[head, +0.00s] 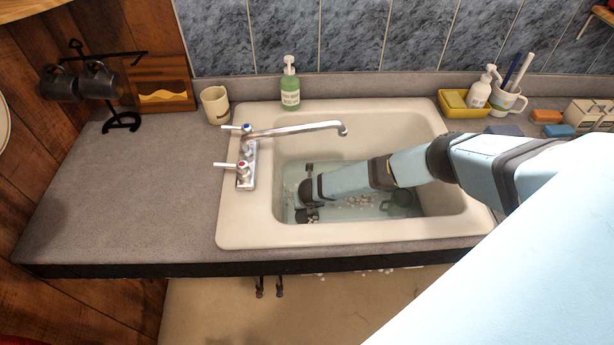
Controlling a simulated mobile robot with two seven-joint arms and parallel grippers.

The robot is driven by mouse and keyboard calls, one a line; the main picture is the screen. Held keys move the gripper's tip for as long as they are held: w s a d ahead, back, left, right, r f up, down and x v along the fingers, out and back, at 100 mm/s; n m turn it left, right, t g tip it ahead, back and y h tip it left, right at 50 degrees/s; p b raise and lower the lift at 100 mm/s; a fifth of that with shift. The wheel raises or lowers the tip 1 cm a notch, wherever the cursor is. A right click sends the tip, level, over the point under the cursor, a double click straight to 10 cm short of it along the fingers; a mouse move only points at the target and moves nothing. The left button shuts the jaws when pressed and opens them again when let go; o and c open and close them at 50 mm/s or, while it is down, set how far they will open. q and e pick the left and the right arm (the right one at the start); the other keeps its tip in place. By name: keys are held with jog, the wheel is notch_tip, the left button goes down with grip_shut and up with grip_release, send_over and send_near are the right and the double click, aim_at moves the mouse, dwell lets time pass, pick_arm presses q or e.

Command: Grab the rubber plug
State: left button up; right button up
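My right arm reaches in from the right over the cream sink (258,225). My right gripper (308,193) is low in the basin, at its left part, in or just above the shallow water (350,213). Its two dark finger parts show well apart, one toward the back and one toward the front, so it looks open. I cannot make out the rubber plug; the hand and wrist cover part of the basin floor. My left gripper is not in view.
A dark green cup-like thing (398,201) and several small pale bits lie in the basin. The faucet (290,130) spans the basin's back left. A green soap bottle (290,86) and beige cup (215,105) stand behind. The left counter (140,185) is mostly clear.

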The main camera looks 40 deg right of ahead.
jog(key=shift+w+f, duration=0.1)
jog(key=shift+f, duration=0.15)
grip_shut()
jog(key=shift+r, duration=0.1)
